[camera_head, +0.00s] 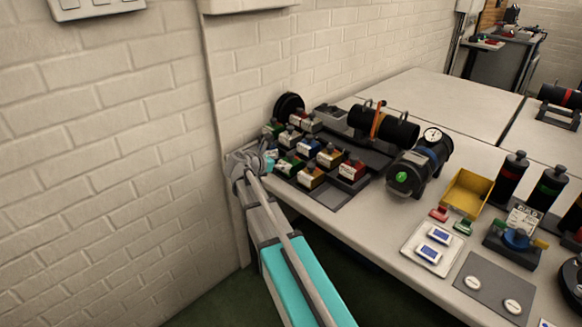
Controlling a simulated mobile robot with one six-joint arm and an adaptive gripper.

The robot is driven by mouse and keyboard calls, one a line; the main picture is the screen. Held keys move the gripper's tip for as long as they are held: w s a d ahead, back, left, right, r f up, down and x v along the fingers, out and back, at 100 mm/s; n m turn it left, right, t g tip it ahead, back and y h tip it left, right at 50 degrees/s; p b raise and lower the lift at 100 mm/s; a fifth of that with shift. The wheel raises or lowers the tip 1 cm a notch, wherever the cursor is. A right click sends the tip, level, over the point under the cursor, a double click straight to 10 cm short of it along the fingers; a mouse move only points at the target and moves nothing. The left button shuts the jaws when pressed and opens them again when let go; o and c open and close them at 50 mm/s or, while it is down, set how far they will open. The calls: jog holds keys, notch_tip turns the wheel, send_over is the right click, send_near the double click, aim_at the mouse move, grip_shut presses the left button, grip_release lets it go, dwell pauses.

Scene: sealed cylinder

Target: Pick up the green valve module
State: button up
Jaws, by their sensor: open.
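Several small valve modules with coloured bodies and pale tops sit in a dark rack (350,203) at the left end of the table. A green valve module (289,165) is in the front row, beside a yellow one (311,177). Another green module (274,128) shows at the back left corner of the rack. My gripper (268,157) is at the rack's left edge, just left of the front green module. It is open and small in view. I cannot tell whether it touches a module, and my wrist hides part of the rack's left side.
A red module (352,169) and a blue one (309,147) share the rack. A gauge-topped cylinder (420,160) and yellow bin (466,193) stand to the right. A white brick wall (110,180) stands close on the left.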

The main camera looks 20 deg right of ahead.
aim_at(288, 154)
jog(key=shift+d, duration=0.1)
jog(key=shift+b+x, duration=0.95)
jog(key=shift+x, duration=1.6)
jog(key=shift+s, duration=0.1)
jog(key=c, duration=1)
jog(key=shift+r, duration=0.15)
notch_tip(288, 154, up, 3)
jog(key=p, duration=0.3)
jog(key=shift+f, duration=0.2)
jog(key=s+a+r+p, duration=0.1)
jog(key=s+r+p, duration=0.2)
jog(key=s, duration=0.1)
jog(key=s+a+r+p, duration=0.2)
jog(key=s+r+p, duration=0.1)
jog(key=s, duration=0.1)
jog(key=s+a+r+p, duration=0.2)
jog(key=s+r+p, duration=0.2)
jog(key=s, duration=0.1)
jog(key=shift+r, duration=0.1)
